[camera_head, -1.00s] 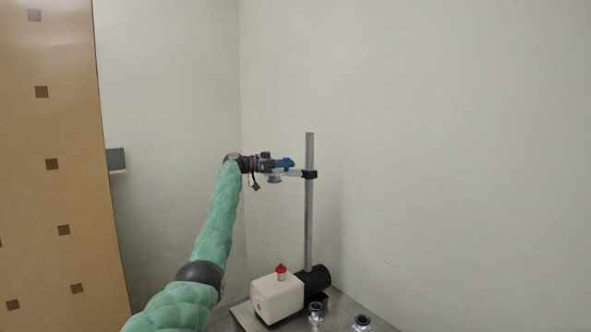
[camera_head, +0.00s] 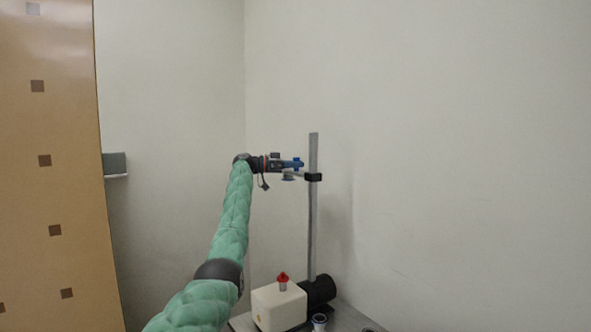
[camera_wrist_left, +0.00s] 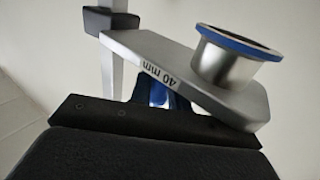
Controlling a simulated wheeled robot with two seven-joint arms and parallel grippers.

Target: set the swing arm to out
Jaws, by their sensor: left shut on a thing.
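The swing arm (camera_wrist_left: 205,82) is a flat grey bar marked "40 mm", with a blue-rimmed metal flange (camera_wrist_left: 228,62) at its free end. Its other end meets the upright post (camera_wrist_left: 110,62) in the left wrist view. In the head view the flange (camera_head: 288,176) hangs left of the black clamp (camera_head: 313,177) on the post (camera_head: 313,225). My left gripper (camera_head: 297,164) is at the bar, left of the post, and shut on it. Its blue fingertips (camera_wrist_left: 160,92) are partly hidden by the bar in the left wrist view. My right gripper is out of view.
A white pump box (camera_head: 278,305) with a red cap (camera_head: 283,277) and a black motor (camera_head: 319,291) sits at the post's foot. A loose flange (camera_head: 319,322) stands beside it. Walls rise behind; a tan panel (camera_head: 50,200) stands at left. Space right of the post is clear.

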